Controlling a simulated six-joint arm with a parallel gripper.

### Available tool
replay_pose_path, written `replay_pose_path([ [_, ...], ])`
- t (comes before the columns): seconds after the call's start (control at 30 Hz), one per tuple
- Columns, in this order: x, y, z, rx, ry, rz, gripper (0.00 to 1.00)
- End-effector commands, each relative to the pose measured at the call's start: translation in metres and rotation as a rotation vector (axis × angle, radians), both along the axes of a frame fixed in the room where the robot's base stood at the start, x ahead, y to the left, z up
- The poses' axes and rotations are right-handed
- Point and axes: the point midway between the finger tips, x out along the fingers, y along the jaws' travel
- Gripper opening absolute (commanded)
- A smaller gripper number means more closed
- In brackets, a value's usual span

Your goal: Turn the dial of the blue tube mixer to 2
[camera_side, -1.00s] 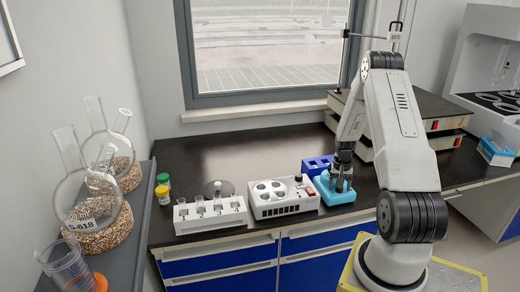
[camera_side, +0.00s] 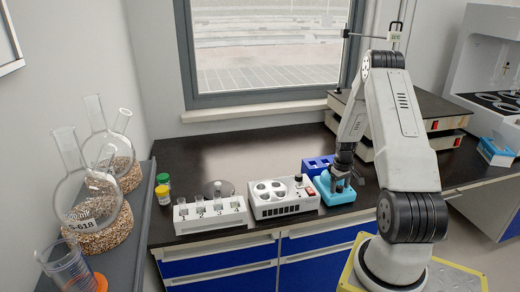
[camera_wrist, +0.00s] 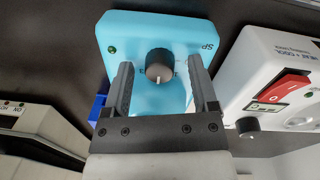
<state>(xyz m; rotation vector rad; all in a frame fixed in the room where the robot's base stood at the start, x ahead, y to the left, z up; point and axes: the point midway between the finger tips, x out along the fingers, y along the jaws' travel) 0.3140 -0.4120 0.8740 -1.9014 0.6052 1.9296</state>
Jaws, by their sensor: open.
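The blue tube mixer (camera_side: 334,191) stands on the dark bench, with my gripper (camera_side: 341,183) right over it. In the wrist view the mixer's light blue top (camera_wrist: 125,32) fills the upper middle. Its dark grey dial (camera_wrist: 159,64) has a white pointer mark facing the bottom of the picture. My gripper (camera_wrist: 160,85) is open, with one finger on each side of the dial and a visible gap to it.
The white heat and cool block (camera_side: 282,196), with a red switch (camera_wrist: 284,87), stands close beside the mixer. A dark blue rack (camera_side: 318,165) is behind the mixer. A white tube rack (camera_side: 210,214) stands farther left. Grey equipment (camera_side: 440,110) is at the back right.

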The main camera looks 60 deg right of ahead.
Motion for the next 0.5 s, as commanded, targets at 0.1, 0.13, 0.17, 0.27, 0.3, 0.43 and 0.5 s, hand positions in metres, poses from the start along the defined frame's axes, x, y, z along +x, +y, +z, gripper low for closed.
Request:
replay_pose_path([
  [0.1, -0.0002, 0.0, 0.0001, 0.0, 0.0, 0.072, 0.75],
  [0.13, -0.0002, 0.0, 0.0001, 0.0, -0.001, 0.09, 0.75],
  [0.17, -0.0002, 0.0, 0.0001, 0.0, -0.001, 0.108, 0.75],
  [0.27, -0.0003, -0.0001, 0.0001, 0.0, -0.001, 0.17, 0.75],
  [0.3, -0.0003, -0.0001, 0.0001, 0.0, -0.001, 0.195, 0.75],
  [0.43, -0.0003, -0.0001, 0.0001, -0.002, -0.001, 0.274, 0.75],
  [0.5, -0.0003, -0.0001, 0.0001, -0.002, -0.001, 0.316, 0.75],
])
